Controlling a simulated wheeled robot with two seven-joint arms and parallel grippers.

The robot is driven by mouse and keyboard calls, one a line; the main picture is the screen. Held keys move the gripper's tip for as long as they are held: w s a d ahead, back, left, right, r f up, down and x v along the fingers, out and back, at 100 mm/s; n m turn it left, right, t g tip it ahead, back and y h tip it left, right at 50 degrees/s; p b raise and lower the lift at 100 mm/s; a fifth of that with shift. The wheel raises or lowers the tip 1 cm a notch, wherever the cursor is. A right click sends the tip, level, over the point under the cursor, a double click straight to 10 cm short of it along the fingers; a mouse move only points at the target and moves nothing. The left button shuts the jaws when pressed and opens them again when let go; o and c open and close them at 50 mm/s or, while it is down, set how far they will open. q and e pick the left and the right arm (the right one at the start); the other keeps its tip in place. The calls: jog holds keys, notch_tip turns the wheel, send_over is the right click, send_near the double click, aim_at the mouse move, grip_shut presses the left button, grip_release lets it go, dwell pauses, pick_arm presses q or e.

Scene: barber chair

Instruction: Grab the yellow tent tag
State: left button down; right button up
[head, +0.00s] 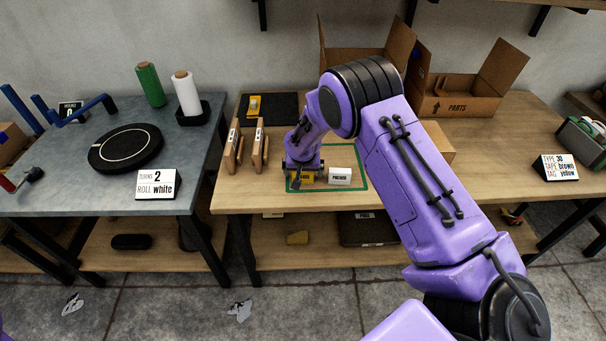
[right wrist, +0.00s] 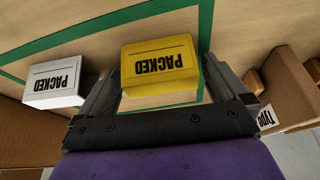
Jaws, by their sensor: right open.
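The yellow tent tag (right wrist: 160,66), printed "PACKED", stands on the wooden table inside a green outlined area. In the right wrist view it sits between the open fingers of my right gripper (right wrist: 165,95). In the head view the yellow tag (head: 307,178) is small and partly covered by my right gripper (head: 304,172), which is down at the table. A white tent tag (right wrist: 56,84), also printed "PACKED", stands beside it, outside the fingers; it also shows in the head view (head: 340,176). Whether the fingers touch the yellow tag cannot be told. My left gripper is not in view.
Two upright brown boards (head: 230,152) stand left of the green outline (head: 358,160). An open cardboard box marked "PARTS" (head: 458,106) is at the back right.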

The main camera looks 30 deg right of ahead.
jog(key=shift+a, duration=0.1)
jog(key=c, duration=0.9)
jog(key=shift+c, duration=0.2)
